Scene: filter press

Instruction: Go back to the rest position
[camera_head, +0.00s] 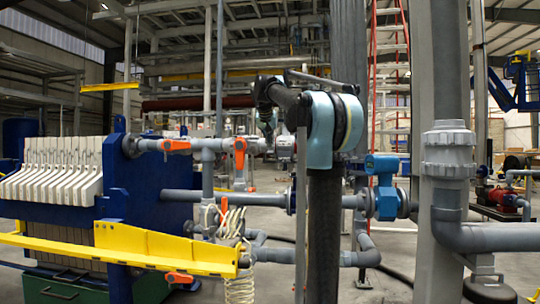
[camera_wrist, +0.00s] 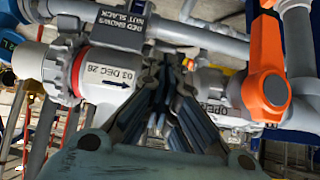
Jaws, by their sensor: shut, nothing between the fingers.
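My gripper (camera_wrist: 165,100) is in the lower middle of the wrist view, its dark fingers drawn together and pointing up into the picture. Nothing shows between them. A white fitting with a red ring and a date label (camera_wrist: 108,77) is just left of the fingers. An orange valve handle (camera_wrist: 266,60) is to their right, on grey pipework. I cannot tell how close the fingers are to either. In the head view my arm rises in the middle and bends left towards the pipes; the fingers cannot be made out there.
A filter press with white plates (camera_head: 52,170) stands at left, with a yellow rail (camera_head: 150,246) before it. Grey pipes carry orange handles (camera_head: 240,153) and a blue valve (camera_head: 384,187). A thick grey pipe (camera_head: 447,190) stands close at right. Open floor shows behind.

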